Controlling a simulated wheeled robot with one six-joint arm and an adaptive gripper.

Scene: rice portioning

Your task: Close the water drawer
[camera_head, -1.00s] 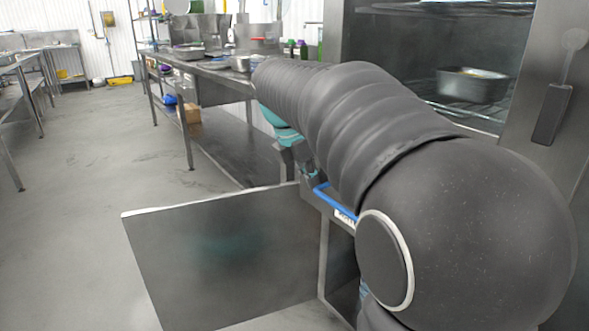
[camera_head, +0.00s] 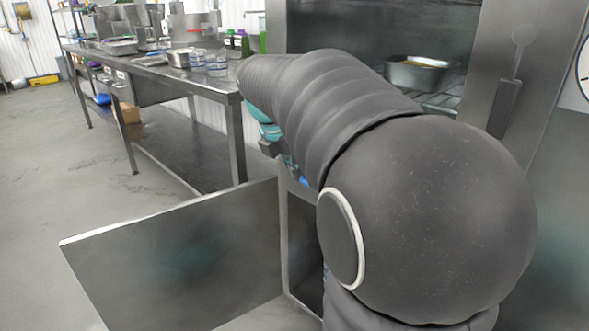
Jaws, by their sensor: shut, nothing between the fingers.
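A small blue piece (camera_head: 304,182) shows beside my arm at the front of the steel oven unit; it may be part of the water drawer. My arm covers most of this area, so how far the drawer stands out cannot be told. My gripper (camera_head: 271,149) is partly hidden behind my arm's dark sleeve. Its dark finger parts show just left of and above the blue piece. It looks shut and holds nothing visible. Whether it touches the drawer cannot be told.
A steel door panel (camera_head: 180,258) stands swung open at lower left, below the oven. A steel worktable (camera_head: 150,72) with containers stands behind it. A pan (camera_head: 418,74) sits inside the oven. Clear floor (camera_head: 40,165) lies at left.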

